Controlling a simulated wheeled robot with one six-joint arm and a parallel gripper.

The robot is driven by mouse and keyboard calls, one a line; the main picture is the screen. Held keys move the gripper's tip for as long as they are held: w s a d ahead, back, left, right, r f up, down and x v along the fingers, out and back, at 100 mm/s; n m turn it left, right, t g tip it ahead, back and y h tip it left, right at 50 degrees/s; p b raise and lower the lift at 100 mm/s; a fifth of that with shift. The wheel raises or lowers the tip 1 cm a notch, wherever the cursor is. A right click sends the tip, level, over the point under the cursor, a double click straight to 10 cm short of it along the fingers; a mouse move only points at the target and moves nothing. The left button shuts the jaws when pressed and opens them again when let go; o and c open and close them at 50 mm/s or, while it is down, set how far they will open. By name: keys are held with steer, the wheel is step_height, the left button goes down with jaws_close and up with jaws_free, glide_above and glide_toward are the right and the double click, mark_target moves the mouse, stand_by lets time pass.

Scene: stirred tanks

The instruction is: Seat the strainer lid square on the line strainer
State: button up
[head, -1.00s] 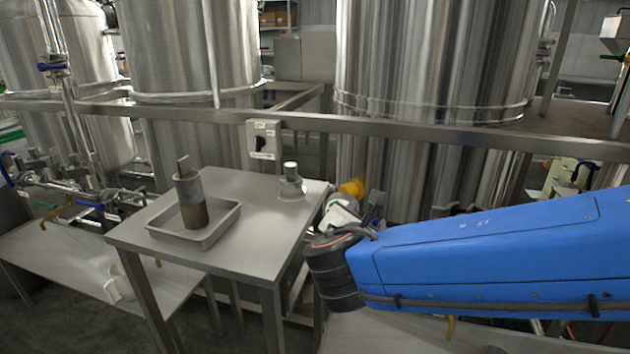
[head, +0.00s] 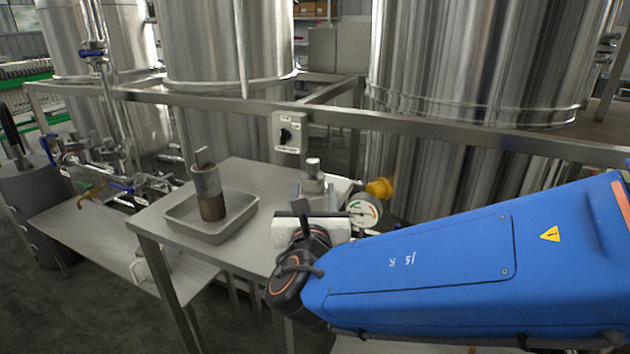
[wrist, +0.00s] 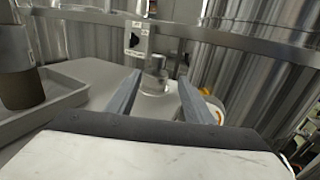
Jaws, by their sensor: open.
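The strainer lid appears to be the short metal piece with a round knob on top (head: 313,182), standing at the back right of the steel table. It also shows in the wrist view (wrist: 155,80), upright, between and beyond my fingertips. My gripper (wrist: 160,77) is open and empty, its two grey fingers pointing at the lid from the near side. I cannot make out the line strainer for certain; pipework with blue handles (head: 122,187) stands at the left.
A shallow tray (head: 181,229) on the table holds an upright cylinder (head: 207,182) with a brown lower part. A steel rail with a switch box (head: 289,131) runs behind the table. A gauge (head: 364,213) and yellow part (head: 380,187) lie right of the gripper.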

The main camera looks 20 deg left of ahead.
mark_target(313, 167)
steer(key=x, duration=0.7)
steer(key=shift+w+a, duration=0.1)
steer(key=shift+w, duration=0.25)
steer(key=shift+a+r+x, duration=0.1)
steer(key=shift+a+x, duration=0.05)
steer(key=shift+x, duration=1.3)
steer(key=shift+a+r+x, duration=0.1)
steer(key=shift+a+x, duration=0.05)
steer(key=shift+x, duration=1.25)
steer(key=shift+s, duration=0.15)
jaws_close()
